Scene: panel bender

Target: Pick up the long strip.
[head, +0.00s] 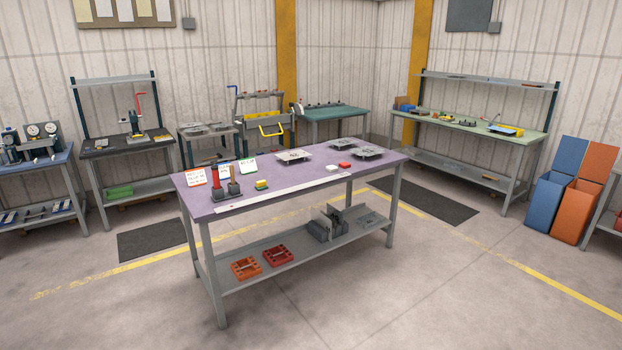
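A long, thin, pale strip (287,189) lies flat along the near edge of the purple-topped table (223,199) in the middle of the head view. Its left end has a small red mark or object near it, too small to tell which. Neither of my grippers is in view, and nothing is seen touching the strip.
The purple table also bears upright tools (233,181), sign cards, a yellow-green block (261,185), a red block (345,165) and flat plates (293,156). Its lower shelf holds orange-red trays (277,256). Floor in front is clear. Workbenches line the walls; bins (584,203) stand right.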

